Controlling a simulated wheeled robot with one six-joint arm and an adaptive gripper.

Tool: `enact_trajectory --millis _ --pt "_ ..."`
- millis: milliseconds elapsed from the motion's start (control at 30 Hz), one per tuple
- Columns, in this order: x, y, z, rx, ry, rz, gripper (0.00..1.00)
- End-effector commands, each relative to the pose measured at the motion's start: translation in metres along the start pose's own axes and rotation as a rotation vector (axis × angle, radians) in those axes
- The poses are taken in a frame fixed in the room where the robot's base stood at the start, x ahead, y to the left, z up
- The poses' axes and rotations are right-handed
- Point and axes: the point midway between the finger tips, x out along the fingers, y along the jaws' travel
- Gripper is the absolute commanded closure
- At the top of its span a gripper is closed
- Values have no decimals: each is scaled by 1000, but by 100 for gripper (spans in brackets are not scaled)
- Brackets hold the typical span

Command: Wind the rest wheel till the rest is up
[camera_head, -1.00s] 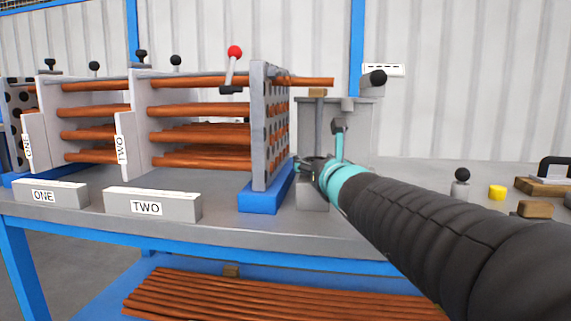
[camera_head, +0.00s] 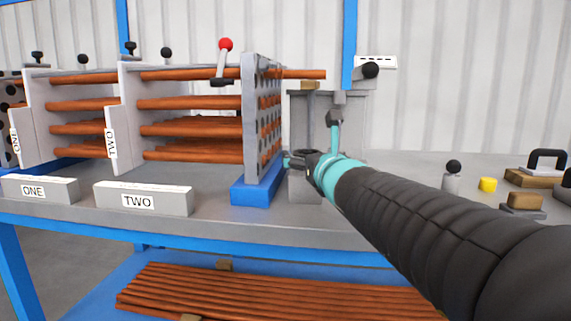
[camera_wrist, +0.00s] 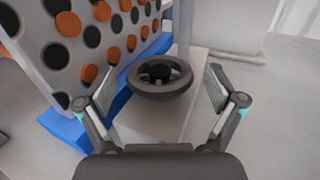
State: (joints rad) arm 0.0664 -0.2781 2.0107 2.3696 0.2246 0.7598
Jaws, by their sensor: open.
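The rest wheel (camera_wrist: 163,76) is a dark handwheel with a black hub. In the wrist view it lies between the two fingers of my open gripper (camera_wrist: 163,88), with a gap at each side. In the head view my gripper (camera_head: 302,158) is beside the rest post, and the arm hides most of the wheel. The rest (camera_head: 310,85) is a small tan block on top of a grey post. A copper tube (camera_head: 305,74) sticks out of the plate above it. I cannot tell whether rest and tube touch.
The perforated plate (camera_wrist: 85,40) on its blue base (camera_head: 252,187) stands close to the left of my gripper. Tube racks and blocks labelled ONE (camera_head: 38,190) and TWO (camera_head: 140,199) are further left.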

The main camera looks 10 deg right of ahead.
Motion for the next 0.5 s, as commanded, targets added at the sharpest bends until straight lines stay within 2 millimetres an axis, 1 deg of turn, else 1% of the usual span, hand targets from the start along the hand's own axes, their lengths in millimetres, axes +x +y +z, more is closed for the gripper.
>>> enact_trajectory --millis 33,300,500 --pt "-8 0 1 -2 -2 -1 7" --pt "-55 0 1 -2 -4 -1 7" --pt "-84 0 1 -2 -3 -1 7"
